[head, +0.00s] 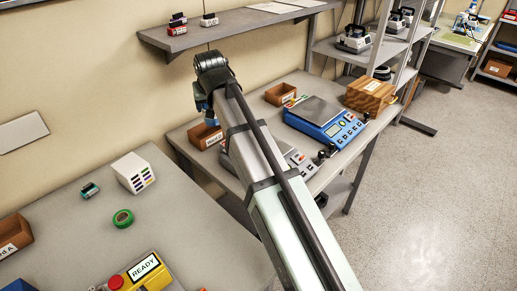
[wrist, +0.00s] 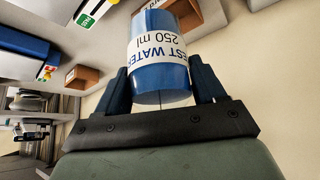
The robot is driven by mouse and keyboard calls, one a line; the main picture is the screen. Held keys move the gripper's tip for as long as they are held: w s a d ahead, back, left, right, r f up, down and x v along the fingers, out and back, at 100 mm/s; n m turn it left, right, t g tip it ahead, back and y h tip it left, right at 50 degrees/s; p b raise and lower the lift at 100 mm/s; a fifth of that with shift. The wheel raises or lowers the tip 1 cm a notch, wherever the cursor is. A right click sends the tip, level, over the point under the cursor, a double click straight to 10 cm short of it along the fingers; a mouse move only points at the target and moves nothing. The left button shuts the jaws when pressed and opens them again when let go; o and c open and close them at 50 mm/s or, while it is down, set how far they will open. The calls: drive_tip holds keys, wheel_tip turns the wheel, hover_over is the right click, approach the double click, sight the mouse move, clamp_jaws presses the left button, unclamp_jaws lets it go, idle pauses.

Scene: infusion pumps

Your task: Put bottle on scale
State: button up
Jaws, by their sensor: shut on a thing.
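The bottle (wrist: 160,75) fills the upper middle of the wrist view. It is blue with a white label reading "TEST WATER 250 ml", partly cut off. My gripper (wrist: 160,85) is shut on it, with one dark finger on each side. In the head view my gripper (head: 207,108) is mostly hidden behind the wrist of my arm, above the left part of the middle bench. The blue scale (head: 325,120) with a grey metal plate stands on that bench, to the right of my gripper and apart from it. The plate looks empty.
A second grey device (head: 298,160) is partly hidden by my arm. Orange bins (head: 280,95) and a wooden box (head: 370,95) flank the scale. A wall shelf (head: 230,28) hangs above. The near bench holds a green tape roll (head: 123,218) and a yellow READY box (head: 143,270).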

drive_tip(key=w+d+r+m+h, duration=0.1)
drive_tip(key=d, duration=0.9)
drive_tip(key=w+d+r+m, duration=0.1)
drive_tip(key=w+d+r, duration=0.1)
drive_tip(key=d, duration=0.9)
drive_tip(key=s+a+n+g+y, duration=0.3)
drive_tip(key=s+a+n+y, duration=0.25)
drive_tip(key=n, duration=0.45)
drive_tip(key=shift+h, duration=0.45)
drive_tip(key=shift+s+d+f, duration=0.1)
drive_tip(key=shift+d+f, duration=0.1)
drive_tip(key=shift+f, duration=2.45)
drive_tip(key=shift+d+f, duration=0.15)
drive_tip(key=shift+f, duration=2.5)
drive_tip(key=shift+f, duration=0.1)
drive_tip(key=o, duration=1.2)
drive_tip(key=shift+o, duration=0.2)
drive_tip(key=v, duration=1.2)
drive_tip(key=shift+s, duration=0.15)
